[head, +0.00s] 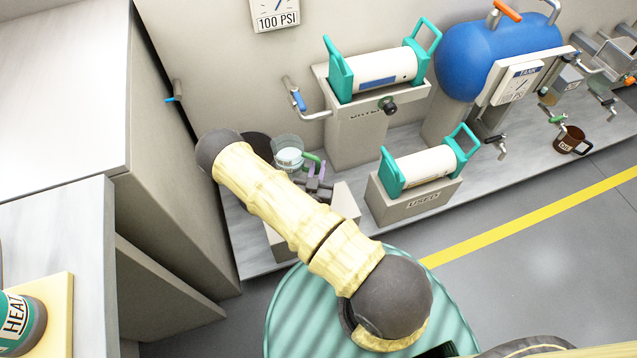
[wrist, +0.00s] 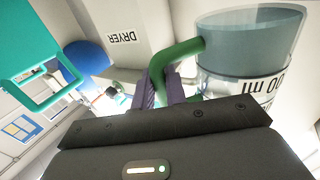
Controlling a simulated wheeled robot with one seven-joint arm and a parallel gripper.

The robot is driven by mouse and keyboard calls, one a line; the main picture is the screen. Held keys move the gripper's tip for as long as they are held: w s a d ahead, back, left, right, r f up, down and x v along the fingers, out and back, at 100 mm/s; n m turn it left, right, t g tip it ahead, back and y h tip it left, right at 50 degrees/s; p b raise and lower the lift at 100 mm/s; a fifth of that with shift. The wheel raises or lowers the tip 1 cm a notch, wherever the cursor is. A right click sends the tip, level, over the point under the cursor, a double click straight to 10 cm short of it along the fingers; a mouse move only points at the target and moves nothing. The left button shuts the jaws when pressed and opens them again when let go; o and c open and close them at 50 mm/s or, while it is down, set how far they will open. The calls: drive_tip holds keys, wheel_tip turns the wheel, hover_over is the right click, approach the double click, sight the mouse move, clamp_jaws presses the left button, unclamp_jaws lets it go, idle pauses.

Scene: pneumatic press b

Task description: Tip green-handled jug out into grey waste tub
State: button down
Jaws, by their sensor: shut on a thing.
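The clear jug (head: 288,150) with a green handle (head: 314,161) is beside my forearm in the head view and looks roughly upright. In the wrist view, which is upside down, the jug (wrist: 252,45) has printed ml markings and a grey-blue content in part of it. My gripper (head: 320,184) is shut on the green handle; its fingers (wrist: 165,88) pinch the handle's end in the wrist view. A dark round shape (head: 257,146) lies behind my arm, left of the jug; I cannot tell whether it is the grey waste tub.
A dryer block (head: 355,130) with a teal-ended cylinder stands behind, right of the jug. A box marked USED (head: 420,203) with a similar cylinder is nearer. A blue tank (head: 490,50) and a brown mug (head: 571,140) are farther right. A tall grey cabinet (head: 150,150) bounds the left.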

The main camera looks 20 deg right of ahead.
wheel_tip(320, 180, down, 2)
drive_tip(key=shift+s+f+b, duration=0.1)
drive_tip(key=shift+b, duration=0.4)
drive_tip(key=shift+w+a+n, duration=0.3)
drive_tip(key=shift+n, duration=0.5)
